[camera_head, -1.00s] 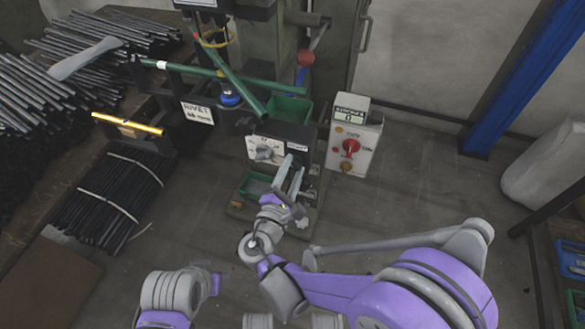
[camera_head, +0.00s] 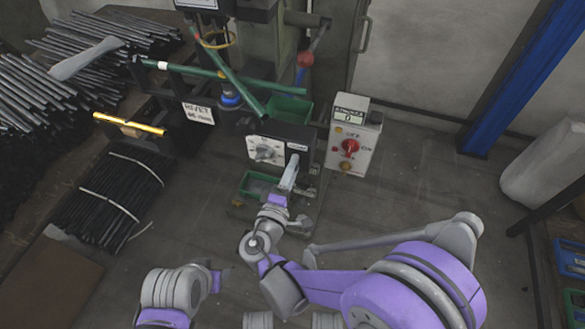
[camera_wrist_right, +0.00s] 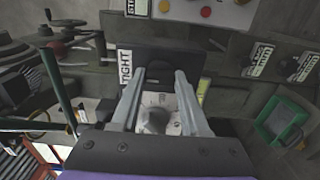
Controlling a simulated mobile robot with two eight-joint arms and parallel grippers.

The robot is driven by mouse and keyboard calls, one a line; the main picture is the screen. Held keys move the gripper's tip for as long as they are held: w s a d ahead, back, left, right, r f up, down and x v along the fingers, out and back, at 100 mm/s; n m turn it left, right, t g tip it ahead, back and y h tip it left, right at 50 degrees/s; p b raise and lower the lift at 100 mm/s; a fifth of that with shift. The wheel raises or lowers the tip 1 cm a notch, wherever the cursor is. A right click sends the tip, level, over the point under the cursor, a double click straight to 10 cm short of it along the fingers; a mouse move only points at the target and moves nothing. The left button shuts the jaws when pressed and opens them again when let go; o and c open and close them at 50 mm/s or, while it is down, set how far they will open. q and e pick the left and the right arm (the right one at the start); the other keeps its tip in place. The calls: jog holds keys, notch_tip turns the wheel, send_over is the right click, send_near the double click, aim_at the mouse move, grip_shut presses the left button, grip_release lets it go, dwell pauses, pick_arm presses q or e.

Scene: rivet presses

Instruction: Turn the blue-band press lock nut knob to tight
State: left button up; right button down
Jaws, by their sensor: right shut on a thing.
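The press with the blue band (camera_head: 230,99) stands in the middle of the head view. Its black front block (camera_head: 290,133) carries a white dial plate (camera_head: 265,150) and a small label. My right gripper (camera_head: 292,160) is at the block's front, right of the dial. In the right wrist view, its two fingers (camera_wrist_right: 160,76) are shut on a dark part between the tips, apparently the lock nut knob, mostly hidden. A TIGHT label (camera_wrist_right: 125,66) sits beside the left finger. The grey dial knob (camera_wrist_right: 153,120) shows lower between the fingers. My left gripper is not clearly in view.
A counter box (camera_head: 354,135) with a red knob stands right of the press. A green bin (camera_head: 288,110) is behind the block, and a green tray (camera_head: 255,185) below it. Rod bundles (camera_head: 110,195) lie at the left.

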jog(key=shift+r, duration=0.1)
dwell(0.4)
jog(key=shift+c, duration=2)
grip_release()
jog(key=v, duration=1)
jog(key=shift+s+p, duration=0.3)
jog(key=shift+s, duration=0.05)
jog(key=shift+a, duration=0.1)
